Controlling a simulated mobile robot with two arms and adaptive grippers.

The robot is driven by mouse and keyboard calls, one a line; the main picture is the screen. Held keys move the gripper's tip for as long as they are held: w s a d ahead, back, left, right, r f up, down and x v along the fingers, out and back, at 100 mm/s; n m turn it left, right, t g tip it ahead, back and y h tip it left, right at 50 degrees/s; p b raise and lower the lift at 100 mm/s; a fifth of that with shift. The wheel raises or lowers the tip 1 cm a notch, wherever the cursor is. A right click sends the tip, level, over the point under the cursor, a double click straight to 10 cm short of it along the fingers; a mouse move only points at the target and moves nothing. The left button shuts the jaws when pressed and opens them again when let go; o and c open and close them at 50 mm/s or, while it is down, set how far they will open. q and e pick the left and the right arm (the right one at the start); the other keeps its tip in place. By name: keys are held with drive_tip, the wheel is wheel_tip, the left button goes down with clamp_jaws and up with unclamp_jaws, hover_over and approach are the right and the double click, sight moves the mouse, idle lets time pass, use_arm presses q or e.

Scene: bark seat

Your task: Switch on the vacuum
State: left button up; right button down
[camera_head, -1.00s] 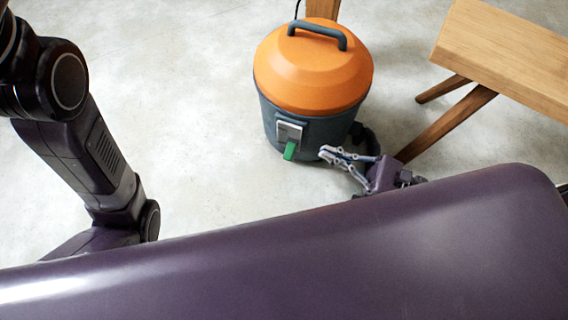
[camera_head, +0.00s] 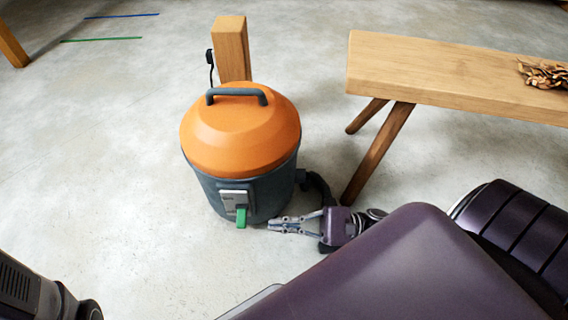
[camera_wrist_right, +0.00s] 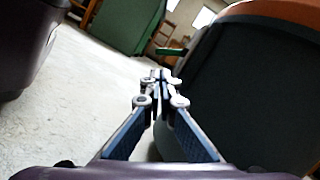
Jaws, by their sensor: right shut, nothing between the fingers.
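The vacuum (camera_head: 241,130) stands upright on the floor, with an orange lid, a dark handle and a dark grey drum. On its front is a light switch plate (camera_head: 234,199) with a green lever (camera_head: 241,217) pointing down. My right gripper (camera_head: 270,224) is shut and empty, just right of the lever near the drum's lower side, apart from the lever. In the right wrist view its fingertips (camera_wrist_right: 160,75) meet, the dark drum (camera_wrist_right: 245,100) fills the right side, and a green piece, apparently the lever (camera_wrist_right: 171,51), shows beyond the tips. My left gripper is out of frame.
A wooden bench (camera_head: 450,80) with splayed legs stands right of the vacuum, with bark-like shavings (camera_head: 545,74) on top. A wooden post (camera_head: 232,48) with a dark cord stands behind. A dark hose (camera_head: 318,187) is at the drum's right. Floor left of the vacuum is clear.

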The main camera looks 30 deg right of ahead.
sight(242, 218)
drive_tip(key=b+x, duration=0.1)
drive_tip(key=x, duration=0.5)
drive_tip(key=shift+a+r, duration=0.1)
